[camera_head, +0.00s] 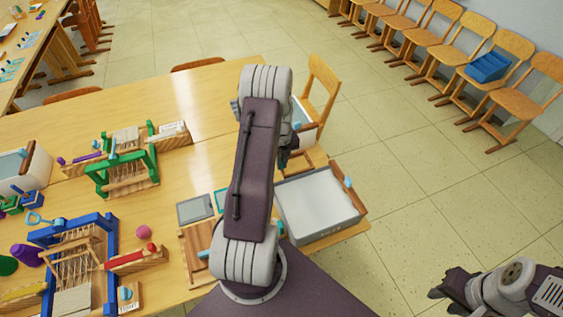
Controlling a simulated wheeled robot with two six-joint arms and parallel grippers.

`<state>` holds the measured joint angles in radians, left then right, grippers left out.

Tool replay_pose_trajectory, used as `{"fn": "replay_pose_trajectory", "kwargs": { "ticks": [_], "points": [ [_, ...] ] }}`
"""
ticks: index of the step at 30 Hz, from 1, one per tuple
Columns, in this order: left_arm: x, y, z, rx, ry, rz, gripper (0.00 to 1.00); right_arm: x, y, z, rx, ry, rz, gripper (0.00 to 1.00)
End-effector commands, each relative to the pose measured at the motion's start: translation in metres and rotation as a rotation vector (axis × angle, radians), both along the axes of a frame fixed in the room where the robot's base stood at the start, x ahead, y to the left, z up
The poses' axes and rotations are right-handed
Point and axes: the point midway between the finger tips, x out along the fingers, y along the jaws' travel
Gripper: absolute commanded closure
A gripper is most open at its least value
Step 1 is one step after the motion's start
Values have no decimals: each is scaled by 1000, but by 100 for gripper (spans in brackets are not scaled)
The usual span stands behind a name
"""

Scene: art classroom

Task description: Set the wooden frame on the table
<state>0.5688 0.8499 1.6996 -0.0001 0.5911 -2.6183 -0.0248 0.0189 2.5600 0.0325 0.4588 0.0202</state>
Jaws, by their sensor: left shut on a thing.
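My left arm rises from the bottom middle across the table, and my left gripper (287,156) is partly hidden behind it. Most of that piece is hidden by my arm and gripper. It shows just behind the grey tray, and I cannot tell whether it touches the table (205,92). My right gripper (445,298) is low at the right, over the floor and away from the table. Its finger gap is unclear.
A grey tray with a white inside (318,204) sits at the table's right edge. A green loom (125,172), a blue loom (108,252) and a pink ball (143,232) are at the left. A chair (322,84) stands behind. The table's far middle is clear.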

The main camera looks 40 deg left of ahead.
Motion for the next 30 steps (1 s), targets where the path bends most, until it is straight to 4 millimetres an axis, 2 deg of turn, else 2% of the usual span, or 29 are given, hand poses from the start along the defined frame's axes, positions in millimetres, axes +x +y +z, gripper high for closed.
{"fn": "replay_pose_trajectory", "kwargs": {
  "ticks": [1,7,10,30],
  "points": [
    [0,0,-10,0,0,0,100,0,0,-9,0,0,0,65],
    [0,0,-30,0,0,0,100,0,0,-27,0,0,0,65],
    [0,0,-25,1,0,0,100,0,0,-22,0,0,0,65],
    [0,0,-28,0,0,1,100,0,0,-19,0,0,0,65]
  ]
}}
